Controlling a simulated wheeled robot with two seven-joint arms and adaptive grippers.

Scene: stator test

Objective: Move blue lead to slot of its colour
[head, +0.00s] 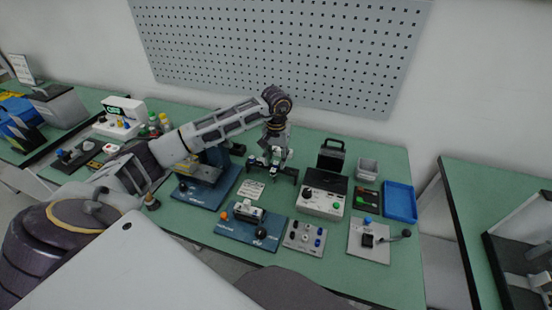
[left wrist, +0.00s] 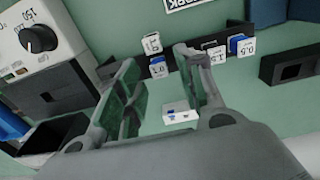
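My left gripper (head: 275,152) reaches over the table at the dark rack (head: 285,172). In the left wrist view its fingers (left wrist: 162,85) are spread apart. A small white block with a blue mark (left wrist: 180,112) shows between them, nearer the right finger; I cannot tell its height. The rack (left wrist: 130,75) carries white numbered tags, some with blue parts (left wrist: 158,70). I cannot make out a blue lead for certain. A grey panel (head: 296,246) with coloured knobs or sockets, blue among them, lies at the front of the table. My right gripper is not in view.
A white control box (head: 320,203) stands right of the rack. A blue tray (head: 400,203), a grey bin (head: 367,168) and a lever plate (head: 375,252) are farther right. A blue fixture (head: 232,234) lies left of the panel. Some green tabletop around the panel is bare.

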